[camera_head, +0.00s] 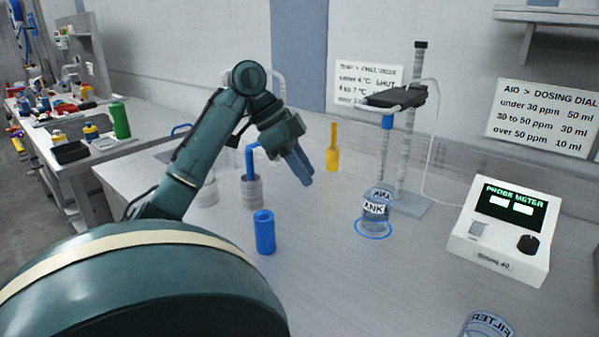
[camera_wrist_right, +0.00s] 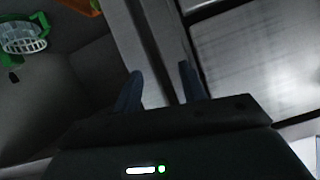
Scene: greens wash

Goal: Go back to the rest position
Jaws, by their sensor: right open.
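My left gripper (camera_head: 300,166) hangs over the bench in the head view, its blue-grey fingers pointing down and to the right. The fingers overlap in this view, so I cannot tell how far apart they are, and nothing clearly shows held in them. My right gripper (camera_wrist_right: 160,88) shows in the right wrist view with its two fingers apart and nothing between them. It is not in the head view.
On the bench stand a blue cylinder (camera_head: 264,232), a yellow bottle (camera_head: 333,150), a labelled tank flask (camera_head: 375,208), a probe meter (camera_head: 500,230) and a filter beaker (camera_head: 486,325). A green-rimmed basket (camera_wrist_right: 22,38) shows in the right wrist view.

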